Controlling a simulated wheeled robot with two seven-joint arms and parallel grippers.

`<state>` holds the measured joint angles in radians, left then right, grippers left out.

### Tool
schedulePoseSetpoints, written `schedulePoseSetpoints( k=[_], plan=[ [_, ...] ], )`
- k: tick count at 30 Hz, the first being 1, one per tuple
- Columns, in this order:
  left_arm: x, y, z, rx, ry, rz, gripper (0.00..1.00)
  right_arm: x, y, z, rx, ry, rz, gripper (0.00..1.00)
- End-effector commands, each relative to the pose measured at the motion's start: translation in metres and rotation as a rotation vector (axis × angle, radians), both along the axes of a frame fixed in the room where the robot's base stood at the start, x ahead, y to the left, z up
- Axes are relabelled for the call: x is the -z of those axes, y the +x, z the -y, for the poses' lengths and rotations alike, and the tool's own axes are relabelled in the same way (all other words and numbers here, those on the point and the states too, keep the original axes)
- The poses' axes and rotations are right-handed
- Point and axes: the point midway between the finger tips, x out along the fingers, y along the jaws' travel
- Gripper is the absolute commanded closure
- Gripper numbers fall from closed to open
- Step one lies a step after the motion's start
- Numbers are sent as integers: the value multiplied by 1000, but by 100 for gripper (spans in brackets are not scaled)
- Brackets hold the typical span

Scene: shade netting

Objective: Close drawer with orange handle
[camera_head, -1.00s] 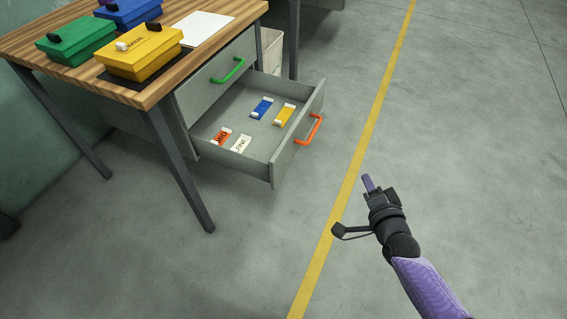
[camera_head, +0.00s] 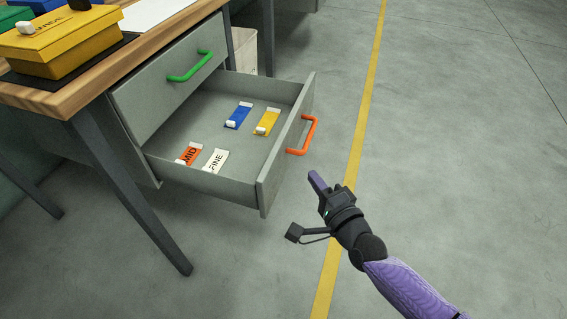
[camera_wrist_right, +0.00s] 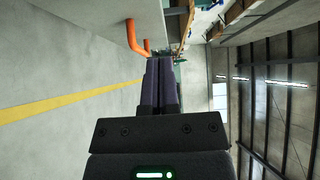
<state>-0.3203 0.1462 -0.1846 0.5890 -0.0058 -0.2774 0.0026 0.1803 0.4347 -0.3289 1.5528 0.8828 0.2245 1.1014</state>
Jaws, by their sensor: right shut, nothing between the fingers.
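The lower drawer (camera_head: 272,176) is pulled well out of the desk, and its grey front carries an orange handle (camera_head: 309,136). In the right wrist view the orange handle (camera_wrist_right: 134,38) shows at the upper middle, beyond and slightly left of the fingertips. My right gripper (camera_head: 315,180) is shut and empty, just below and in front of the drawer front, apart from the handle. Its purple fingers (camera_wrist_right: 160,75) lie together in the right wrist view. My left gripper is not in view.
The upper drawer with a green handle (camera_head: 190,66) is shut. Inside the open drawer lie a blue tag (camera_head: 239,117), a yellow tag (camera_head: 267,122), an orange tag (camera_head: 190,152) and a white tag (camera_head: 215,160). A yellow box (camera_head: 62,40) sits on the desk. The floor to the right is clear.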

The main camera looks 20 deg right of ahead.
Motion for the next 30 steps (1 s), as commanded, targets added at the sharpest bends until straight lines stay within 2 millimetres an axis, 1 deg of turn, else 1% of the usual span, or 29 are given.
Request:
schedulePoseSetpoints(
  k=[1,6,9,12,15,19,26,30],
  plan=[
    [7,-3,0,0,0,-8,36,5,11,-2,2,2,0,100],
    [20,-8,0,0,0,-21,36,6,47,-9,1,2,-2,100],
    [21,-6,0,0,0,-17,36,2,57,-24,1,5,-2,100],
    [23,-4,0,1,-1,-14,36,2,64,-34,1,2,-1,100],
    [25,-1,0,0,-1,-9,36,2,68,-40,0,0,-2,100],
    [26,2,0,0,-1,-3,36,1,70,-42,1,-2,-2,100],
    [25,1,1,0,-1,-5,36,1,69,-42,1,-2,-2,100],
    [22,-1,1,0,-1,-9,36,0,67,-45,0,-1,-2,100]
  ],
)
